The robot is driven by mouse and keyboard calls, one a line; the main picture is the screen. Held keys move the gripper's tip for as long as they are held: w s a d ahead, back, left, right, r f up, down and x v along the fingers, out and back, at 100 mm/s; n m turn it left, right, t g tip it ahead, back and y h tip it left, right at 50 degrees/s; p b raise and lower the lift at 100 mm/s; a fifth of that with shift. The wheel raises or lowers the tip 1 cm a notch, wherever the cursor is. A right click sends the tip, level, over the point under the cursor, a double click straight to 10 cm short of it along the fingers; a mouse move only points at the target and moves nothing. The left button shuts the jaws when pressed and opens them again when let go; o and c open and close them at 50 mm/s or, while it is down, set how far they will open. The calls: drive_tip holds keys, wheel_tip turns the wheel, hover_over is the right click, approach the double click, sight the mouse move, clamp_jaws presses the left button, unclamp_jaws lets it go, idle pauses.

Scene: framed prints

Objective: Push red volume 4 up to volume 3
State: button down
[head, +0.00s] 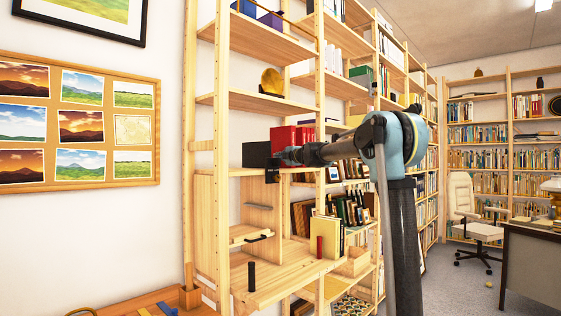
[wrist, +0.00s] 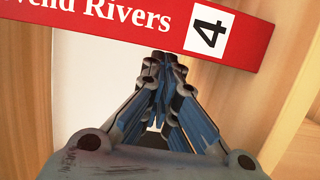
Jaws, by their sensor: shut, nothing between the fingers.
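Red volume 4 (wrist: 120,22) crosses the top of the wrist view, its spine tilted, with a white label bearing a "4" and part of a title ending in "Rivers". My gripper (wrist: 160,58) is shut and empty, its fingertips at the lower edge of the spine as seen there. I cannot tell whether they touch it. In the head view, red volumes (head: 284,136) stand on a shelf behind my gripper (head: 283,155). I cannot tell which of them is volume 4 or volume 3, as their lower parts are hidden by my arm.
A black block (head: 257,155) stands left of the red volumes. A wooden shelf upright (head: 320,110) rises to their right. A small ledge (head: 252,235) and a black cylinder (head: 251,276) are below.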

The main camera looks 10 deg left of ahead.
drive_tip(key=shift+w+d, duration=0.85)
drive_tip(key=shift+w, duration=0.2)
drive_tip(key=shift+w+d, duration=0.85)
drive_tip(key=shift+w, duration=0.2)
